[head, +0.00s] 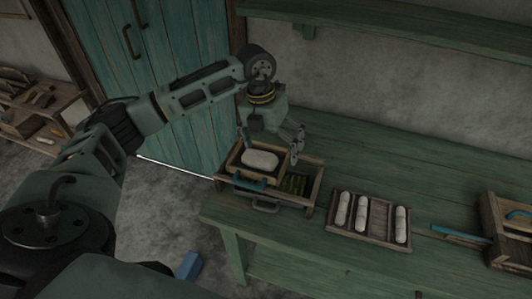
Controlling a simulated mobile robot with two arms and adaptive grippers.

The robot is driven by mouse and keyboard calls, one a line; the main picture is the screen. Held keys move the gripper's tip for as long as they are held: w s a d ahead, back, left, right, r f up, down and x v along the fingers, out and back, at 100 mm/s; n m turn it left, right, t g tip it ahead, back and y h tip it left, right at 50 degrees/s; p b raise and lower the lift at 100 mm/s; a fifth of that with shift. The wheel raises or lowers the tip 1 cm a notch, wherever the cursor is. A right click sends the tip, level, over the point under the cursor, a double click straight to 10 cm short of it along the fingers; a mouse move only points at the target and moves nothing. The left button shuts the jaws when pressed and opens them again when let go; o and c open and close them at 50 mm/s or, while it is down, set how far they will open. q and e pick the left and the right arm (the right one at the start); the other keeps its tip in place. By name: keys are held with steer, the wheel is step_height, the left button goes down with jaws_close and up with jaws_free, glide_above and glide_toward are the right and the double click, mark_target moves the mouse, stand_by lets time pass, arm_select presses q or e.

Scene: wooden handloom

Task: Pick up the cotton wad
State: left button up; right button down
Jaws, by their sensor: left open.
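The cotton wad (260,159) is a pale, rounded pad. It lies in the left compartment of a wooden box (311,192) on the green table. My left gripper (271,149) is above the box, pointing down with its fingers apart. One finger shows to the right of the wad and the other near its left rear side. I cannot tell whether either finger touches the wad. My right gripper is not in view.
Another wooden box (489,216) and a blue-tipped tool (459,234) are farther right. A blue block (188,265) lies on the floor.

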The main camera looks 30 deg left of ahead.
mark_target(259, 157)
arm_select(q)
steer(key=shift+n+y, duration=0.5)
steer(key=shift+y, duration=0.4)
steer(key=a, duration=0.1)
steer(key=a+r, duration=0.1)
steer(key=a, duration=0.3)
steer(key=shift+w+a+r, duration=0.1)
steer(key=shift+w+r, duration=0.1)
steer(key=shift+r, duration=0.15)
steer(key=shift+a+f, duration=0.2)
steer(key=shift+f, duration=0.05)
steer(key=f+p, duration=0.1)
steer(key=f, duration=0.1)
steer(key=f+p, duration=0.1)
steer(key=f, duration=0.1)
steer(key=d+f+p, duration=0.1)
steer(key=f, duration=0.1)
steer(key=shift+f, duration=0.5)
steer(key=c, duration=0.9)
